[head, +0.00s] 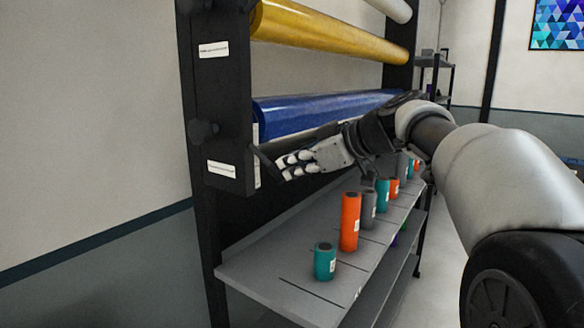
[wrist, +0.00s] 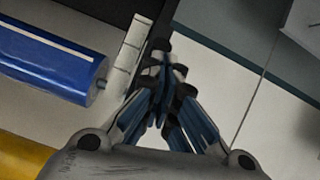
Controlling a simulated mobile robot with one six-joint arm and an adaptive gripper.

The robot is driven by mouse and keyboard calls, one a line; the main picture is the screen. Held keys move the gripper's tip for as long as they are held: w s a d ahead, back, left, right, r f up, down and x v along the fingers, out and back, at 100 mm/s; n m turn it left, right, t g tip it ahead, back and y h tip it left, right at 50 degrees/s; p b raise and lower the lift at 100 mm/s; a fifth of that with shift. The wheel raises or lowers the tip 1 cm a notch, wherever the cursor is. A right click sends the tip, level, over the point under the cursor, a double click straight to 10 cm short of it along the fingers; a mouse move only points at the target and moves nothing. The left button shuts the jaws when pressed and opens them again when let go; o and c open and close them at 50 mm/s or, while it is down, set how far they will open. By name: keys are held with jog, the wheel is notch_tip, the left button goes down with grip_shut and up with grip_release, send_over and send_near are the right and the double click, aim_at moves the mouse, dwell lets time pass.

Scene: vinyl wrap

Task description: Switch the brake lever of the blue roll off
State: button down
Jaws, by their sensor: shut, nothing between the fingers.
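The blue roll (head: 320,114) lies across the dark rack, below the yellow roll. It also shows at the left of the wrist view (wrist: 50,62). My gripper (head: 287,168) is shut and empty, in front of the roll's left end, close to the rack's upright. In the wrist view its fingers (wrist: 166,75) meet beside the upright, right of the roll's end. A thin dark bar, apparently the brake lever (head: 267,164), slants down from the upright beside my fingertips. I cannot tell whether they touch it. In the wrist view the lever is not clearly distinguishable from the fingers.
The yellow roll (head: 330,34) hangs above the blue one. The rack's black upright (head: 216,100) carries dark knobs and white labels. Below my gripper, a grey shelf (head: 290,292) holds several small rolls, including an orange one (head: 350,222) and a teal one (head: 325,263).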

jog(key=shift+w+a+f+b, duration=0.1)
jog(key=shift+w+f+b, duration=0.05)
jog(key=shift+f+b, duration=0.3)
jog(key=shift+f, duration=0.15)
